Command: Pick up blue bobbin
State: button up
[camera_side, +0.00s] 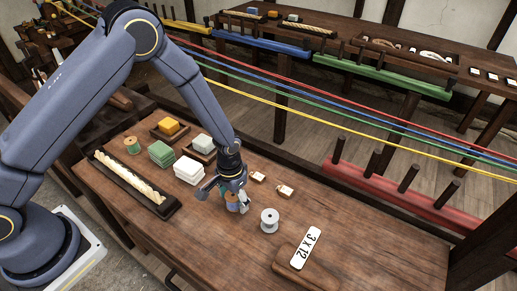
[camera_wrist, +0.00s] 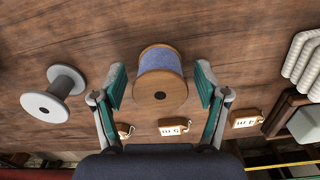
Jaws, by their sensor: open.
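The blue bobbin (camera_wrist: 160,80) is a wooden spool wound with blue thread. In the wrist view it stands on the table between my gripper's two fingers (camera_wrist: 161,90), with a gap on each side. In the side view the bobbin (camera_side: 233,203) is partly hidden by my gripper (camera_side: 232,198), which is low over the table around it. My gripper is open and does not hold it.
An empty white spool (camera_side: 269,221) stands close to the right; it also shows in the wrist view (camera_wrist: 54,93). Paper tags (camera_side: 284,191) lie behind. White skeins (camera_side: 189,170) are to the left. A 3 x 12 plaque (camera_side: 304,250) lies front right.

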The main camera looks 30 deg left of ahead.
jog(key=c, duration=1.2)
